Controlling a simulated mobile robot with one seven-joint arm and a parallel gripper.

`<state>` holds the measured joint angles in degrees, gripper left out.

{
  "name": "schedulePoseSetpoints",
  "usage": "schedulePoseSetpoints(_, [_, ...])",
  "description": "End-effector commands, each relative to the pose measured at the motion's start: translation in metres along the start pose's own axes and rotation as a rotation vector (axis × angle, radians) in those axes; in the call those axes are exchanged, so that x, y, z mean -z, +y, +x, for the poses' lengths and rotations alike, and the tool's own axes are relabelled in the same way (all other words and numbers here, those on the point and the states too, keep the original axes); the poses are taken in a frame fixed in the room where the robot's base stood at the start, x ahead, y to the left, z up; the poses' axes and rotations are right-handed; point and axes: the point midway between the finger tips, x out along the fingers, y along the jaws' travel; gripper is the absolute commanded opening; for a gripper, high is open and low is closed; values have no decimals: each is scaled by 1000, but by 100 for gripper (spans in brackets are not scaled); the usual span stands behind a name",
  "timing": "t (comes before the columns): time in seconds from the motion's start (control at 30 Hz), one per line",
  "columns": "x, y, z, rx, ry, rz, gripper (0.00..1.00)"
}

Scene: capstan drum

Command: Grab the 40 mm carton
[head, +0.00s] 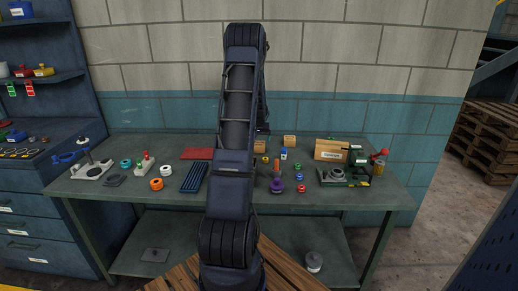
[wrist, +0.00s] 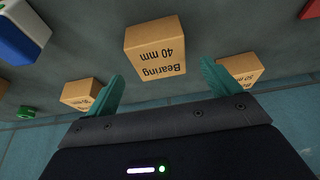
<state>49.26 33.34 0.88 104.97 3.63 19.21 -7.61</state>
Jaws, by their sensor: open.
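The 40 mm carton (wrist: 160,50) is a small tan box labelled "Bearing 40 mm". It sits near the middle of the wrist view, its label upside down there. My gripper (wrist: 161,72) is open, with teal fingers spread left and right of the carton's lower edge in the picture. I see no contact, and the fingers hold nothing. In the head view, a tan carton (head: 260,146) beside my arm seems to be the same one, but its label cannot be read. My arm hides my gripper in the head view.
In the wrist view, other tan cartons stand left (wrist: 80,94) and right (wrist: 240,72), partly behind the fingers. A blue and white object (wrist: 25,28) is upper left. A green piece (wrist: 26,112) lies near the wall. The workbench (head: 125,195) holds many other parts.

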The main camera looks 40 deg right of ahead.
Motion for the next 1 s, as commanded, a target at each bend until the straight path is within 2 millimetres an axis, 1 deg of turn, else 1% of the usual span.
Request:
schedulePoseSetpoints(0.2, [-7, 0, 29, 1, -3, 0, 89])
schedulePoseSetpoints(0.3, [-6, 0, 40, 1, -3, 0, 89])
schedulePoseSetpoints(0.4, [-6, 0, 47, 1, -2, 1, 89])
schedulePoseSetpoints(0.6, [-6, 0, 47, 0, -1, 0, 89])
schedulePoseSetpoints(0.67, [-6, 0, 47, 0, -1, 0, 79])
schedulePoseSetpoints(0.8, [-6, 0, 47, 0, -1, 0, 52])
schedulePoseSetpoints(0.9, [-6, 0, 46, 0, -1, 0, 35])
schedulePoseSetpoints(1.0, [-6, 0, 46, 0, -1, 0, 35])
